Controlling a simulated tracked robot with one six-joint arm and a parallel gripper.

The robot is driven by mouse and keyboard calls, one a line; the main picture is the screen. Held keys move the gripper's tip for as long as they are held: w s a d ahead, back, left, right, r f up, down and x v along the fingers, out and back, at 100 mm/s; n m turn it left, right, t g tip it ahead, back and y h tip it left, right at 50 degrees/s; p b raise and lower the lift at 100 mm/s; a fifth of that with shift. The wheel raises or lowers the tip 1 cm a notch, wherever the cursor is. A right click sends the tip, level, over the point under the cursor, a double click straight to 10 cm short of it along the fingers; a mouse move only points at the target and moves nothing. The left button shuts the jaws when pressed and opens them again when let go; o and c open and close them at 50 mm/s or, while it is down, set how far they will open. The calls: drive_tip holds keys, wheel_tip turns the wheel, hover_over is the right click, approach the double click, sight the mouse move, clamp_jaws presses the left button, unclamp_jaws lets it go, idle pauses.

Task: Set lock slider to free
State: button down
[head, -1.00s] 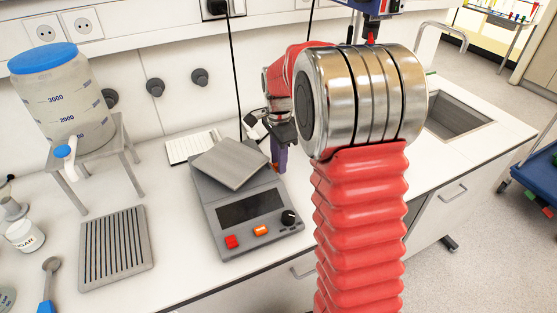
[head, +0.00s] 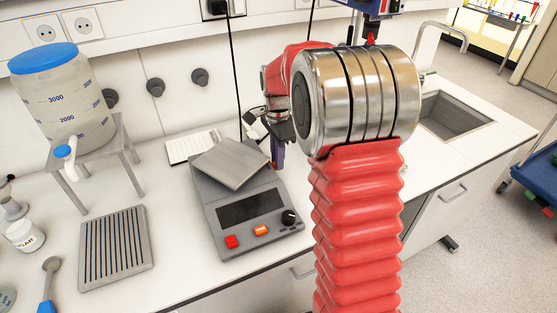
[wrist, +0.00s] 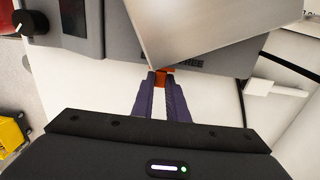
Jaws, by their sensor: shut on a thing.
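The scale (head: 250,212) stands on the bench, with a tilted-looking square metal pan (head: 232,163) on top; the pan also shows in the wrist view (wrist: 200,30). On the scale's side edge, the wrist view shows a small orange lock slider (wrist: 161,79). The purple fingertips of my gripper (wrist: 160,82) are closed on it. Lettering ending in "FREE" shows just to the right of the slider, partly under the pan's edge. In the head view my gripper (head: 278,152) is at the scale's far right side, and the slider is hidden there.
A red button (head: 232,242), an orange button (head: 261,230) and a black knob (head: 289,217) are on the scale's front. A white keypad-like panel (head: 190,147) lies behind it. A jug (head: 62,100) on a metal stand and a ribbed drain tray (head: 116,248) are to the left.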

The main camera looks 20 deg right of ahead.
drive_tip(key=shift+w+r, duration=0.1)
drive_tip(key=shift+w, duration=1.7)
drive_tip(key=c, duration=1.7)
unclamp_jaws()
drive_tip(key=shift+c, duration=0.2)
wheel_tip(320, 180, up, 14)
drive_tip(key=shift+f, duration=0.2)
